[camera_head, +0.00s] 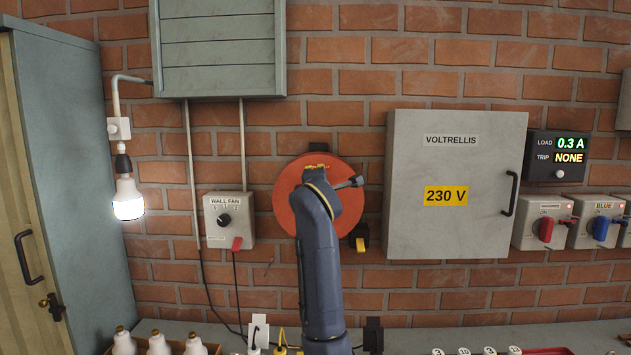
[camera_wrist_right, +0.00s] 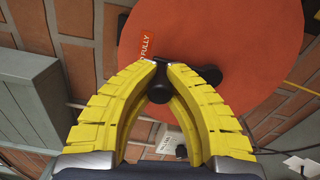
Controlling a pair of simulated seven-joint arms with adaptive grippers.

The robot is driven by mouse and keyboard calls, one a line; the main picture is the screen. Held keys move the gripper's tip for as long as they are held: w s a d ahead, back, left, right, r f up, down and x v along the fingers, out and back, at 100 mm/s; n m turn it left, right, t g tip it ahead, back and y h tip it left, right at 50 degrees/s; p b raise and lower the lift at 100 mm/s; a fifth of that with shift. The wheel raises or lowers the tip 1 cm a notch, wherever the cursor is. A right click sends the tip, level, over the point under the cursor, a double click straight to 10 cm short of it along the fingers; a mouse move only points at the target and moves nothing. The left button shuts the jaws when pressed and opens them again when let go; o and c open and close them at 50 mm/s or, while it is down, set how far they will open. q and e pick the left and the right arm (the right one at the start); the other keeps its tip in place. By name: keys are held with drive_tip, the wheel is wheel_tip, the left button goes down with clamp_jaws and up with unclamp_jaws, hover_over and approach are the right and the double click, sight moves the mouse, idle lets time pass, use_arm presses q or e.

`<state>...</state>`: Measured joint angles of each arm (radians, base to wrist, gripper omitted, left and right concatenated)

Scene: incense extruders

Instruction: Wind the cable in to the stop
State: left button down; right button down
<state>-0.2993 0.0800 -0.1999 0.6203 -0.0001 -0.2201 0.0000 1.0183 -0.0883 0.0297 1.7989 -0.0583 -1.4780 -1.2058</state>
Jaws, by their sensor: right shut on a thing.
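The cable reel is a round orange-red disc (camera_head: 290,212) on the brick wall, and it fills much of the right wrist view (camera_wrist_right: 235,45). Its dark crank arm (camera_head: 348,182) sticks out to the right of my arm; it also shows in the right wrist view (camera_wrist_right: 208,75). My right gripper (camera_wrist_right: 162,66) has its yellow fingers closed around a black crank knob (camera_wrist_right: 159,95) in front of the disc. In the head view my dark blue arm hides the disc's middle and most of the fingers. A yellow and black plug-like piece (camera_head: 360,240) sits at the disc's lower right. My left gripper is out of view.
A grey 230 V cabinet (camera_head: 455,220) stands close to the right of the reel. The wall fan switch box (camera_head: 229,221) is to its left, with cables hanging down. Bulbs (camera_head: 160,343) and plugs stand on the bench below. An orange label (camera_wrist_right: 146,43) reads partly "FULLY".

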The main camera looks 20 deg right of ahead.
drive_tip(key=shift+d, duration=0.15)
drive_tip(key=c, duration=1.6)
unclamp_jaws()
drive_tip(key=shift+s+d, duration=0.1)
drive_tip(key=shift+s, duration=0.05)
drive_tip(key=o, duration=0.4)
drive_tip(key=v, duration=1.2)
